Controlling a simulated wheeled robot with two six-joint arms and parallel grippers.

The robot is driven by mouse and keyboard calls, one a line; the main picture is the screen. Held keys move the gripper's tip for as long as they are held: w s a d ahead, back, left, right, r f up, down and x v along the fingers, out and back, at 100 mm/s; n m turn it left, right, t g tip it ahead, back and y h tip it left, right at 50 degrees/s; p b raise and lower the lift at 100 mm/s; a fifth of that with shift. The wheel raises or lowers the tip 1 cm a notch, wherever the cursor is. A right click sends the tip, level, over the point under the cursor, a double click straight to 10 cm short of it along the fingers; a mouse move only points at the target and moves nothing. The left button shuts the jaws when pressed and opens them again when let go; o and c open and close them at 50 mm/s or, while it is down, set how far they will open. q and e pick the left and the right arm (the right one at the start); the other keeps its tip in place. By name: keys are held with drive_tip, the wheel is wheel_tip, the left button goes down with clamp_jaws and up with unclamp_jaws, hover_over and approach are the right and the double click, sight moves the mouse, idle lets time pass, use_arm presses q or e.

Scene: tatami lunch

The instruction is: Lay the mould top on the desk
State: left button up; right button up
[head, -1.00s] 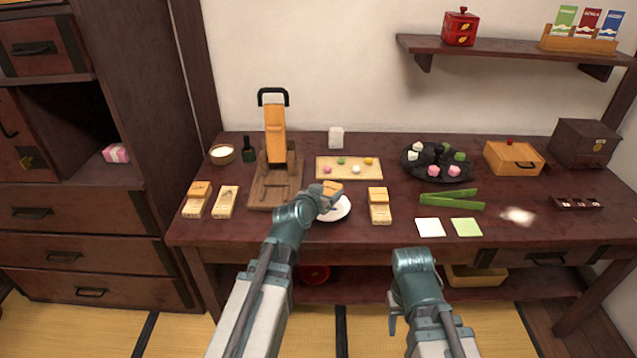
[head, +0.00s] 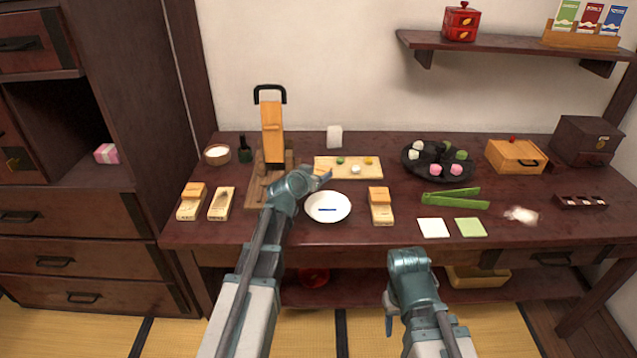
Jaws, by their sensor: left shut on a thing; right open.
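My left gripper (head: 317,181) is just behind the white plate, shut on a small orange-tan wooden piece, the mould top (head: 325,173). Most of it is hidden by the gripper, and I cannot tell whether it touches the desk (head: 357,228). The white plate (head: 340,211) has a dark blue mark in its middle. A mould without a top (head: 221,204) lies at the left of the desk. Beside it is a mould with a block on it (head: 190,203), and a similar one (head: 381,208) lies right of the plate. My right gripper (head: 389,326) is open and empty, low in front of the desk.
A wooden press (head: 272,133) with a black handle stands behind my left arm. Green tongs (head: 452,199), a white card (head: 433,228) and a green card (head: 470,228) lie to the right.

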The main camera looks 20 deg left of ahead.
use_arm(q)
wheel_tip(320, 180, down, 2)
drive_tip(key=shift+f+b, duration=0.25)
drive_tip(key=shift+b, duration=0.55)
drive_tip(key=shift+r, duration=0.1)
use_arm(e)
drive_tip(key=shift+w+d+f, duration=0.1)
drive_tip(key=shift+d+f, duration=0.1)
drive_tip(key=shift+f, duration=0.4)
drive_tip(key=shift+d+f, duration=0.2)
drive_tip(key=shift+f, duration=0.35)
drive_tip(key=shift+f, duration=0.1)
use_arm(q)
drive_tip(key=shift+f+b, duration=0.55)
drive_tip(key=shift+f, duration=0.1)
use_arm(e)
drive_tip(key=shift+f, duration=0.55)
use_arm(q)
drive_tip(key=o, duration=1.5)
drive_tip(key=shift+c, duration=0.2)
